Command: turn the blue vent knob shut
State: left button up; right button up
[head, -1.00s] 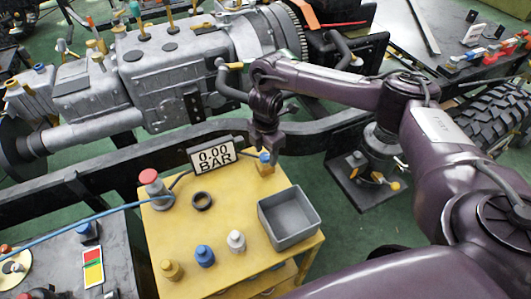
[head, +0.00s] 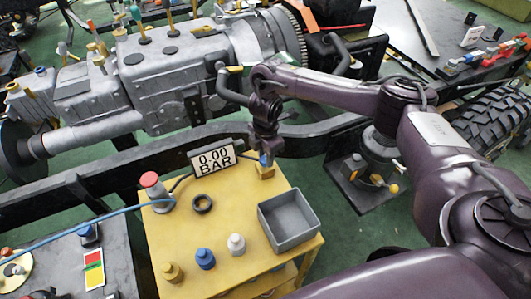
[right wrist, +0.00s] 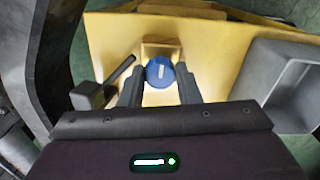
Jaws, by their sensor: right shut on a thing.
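The blue vent knob (right wrist: 159,73) shows in the right wrist view as a round blue cap with a white mark running nearly up and down the picture. It sits on a small yellow block at the back edge of the yellow table (head: 228,195). In the head view the knob (head: 265,160) is mostly covered by my right gripper (head: 266,156), which comes down on it from above. The gripper's two dark fingers stand either side of the knob, shut on it. My left gripper is not in view.
A dark chassis rail (head: 120,172) runs behind.

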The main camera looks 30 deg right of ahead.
jog(key=m+p, duration=0.8)
jog(key=p, duration=0.1)
jog(key=m+p, duration=0.5)
jog(key=shift+s+a+r, duration=0.1)
jog(key=shift+s+r, duration=0.05)
jog(key=shift+r, duration=0.1)
jog(key=m+p, duration=0.2)
jog(key=shift+f+m+p, duration=0.1)
jog(key=shift+m+p, duration=0.25)
jog(key=shift+m, duration=0.05)
jog(key=shift+m+p, duration=0.45)
jog(key=shift+m, duration=0.25)
jog(key=shift+f, duration=0.1)
jog(key=o, duration=1)
